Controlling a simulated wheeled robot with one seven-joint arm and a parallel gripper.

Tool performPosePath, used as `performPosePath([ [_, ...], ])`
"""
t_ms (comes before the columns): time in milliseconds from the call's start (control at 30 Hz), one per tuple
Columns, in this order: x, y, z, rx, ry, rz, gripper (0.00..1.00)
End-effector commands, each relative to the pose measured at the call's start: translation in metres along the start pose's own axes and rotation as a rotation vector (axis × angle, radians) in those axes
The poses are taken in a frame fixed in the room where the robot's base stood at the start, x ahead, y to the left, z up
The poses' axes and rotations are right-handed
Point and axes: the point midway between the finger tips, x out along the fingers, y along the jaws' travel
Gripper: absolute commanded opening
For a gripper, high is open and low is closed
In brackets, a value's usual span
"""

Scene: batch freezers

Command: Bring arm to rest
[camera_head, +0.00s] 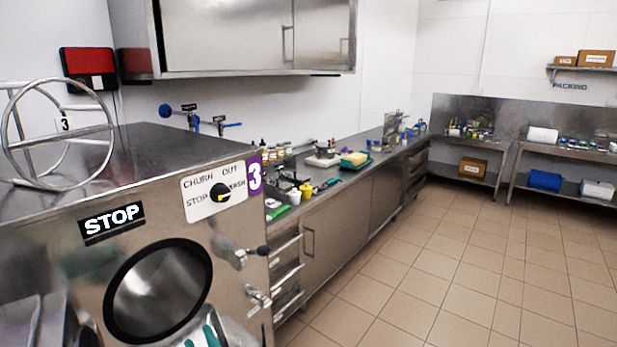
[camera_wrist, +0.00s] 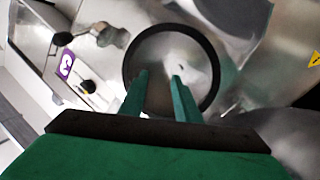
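My gripper (camera_wrist: 159,76) has green fingers, spread apart with nothing between them in the wrist view. A little of its green also shows at the bottom edge of the head view (camera_head: 205,338). It is in front of batch freezer 3 (camera_head: 240,300), near the round, black-rimmed window (camera_head: 158,290); I cannot tell how far apart they are. The window also shows behind the fingers in the wrist view (camera_wrist: 213,70). Most of my arm is out of view.
A selector knob (camera_head: 220,191) and metal handles (camera_head: 258,298) stick out from the freezer front. A wire hoop (camera_head: 60,135) stands on top. A long counter (camera_head: 365,170) with small items runs back along the wall. The tiled floor (camera_head: 450,270) at right is clear.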

Motion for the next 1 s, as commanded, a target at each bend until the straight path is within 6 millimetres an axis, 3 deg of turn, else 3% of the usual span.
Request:
performPosePath([
  [33,-0.014,-0.003,0.021,0.030,-0.027,0.019,0.29],
  [200,-0.058,-0.011,0.072,0.124,-0.089,0.090,0.29],
  [500,-0.149,-0.027,0.141,0.257,-0.185,0.213,0.29],
  [733,-0.225,-0.041,0.173,0.339,-0.246,0.301,0.29],
  [1000,-0.314,-0.058,0.186,0.415,-0.303,0.390,0.29],
])
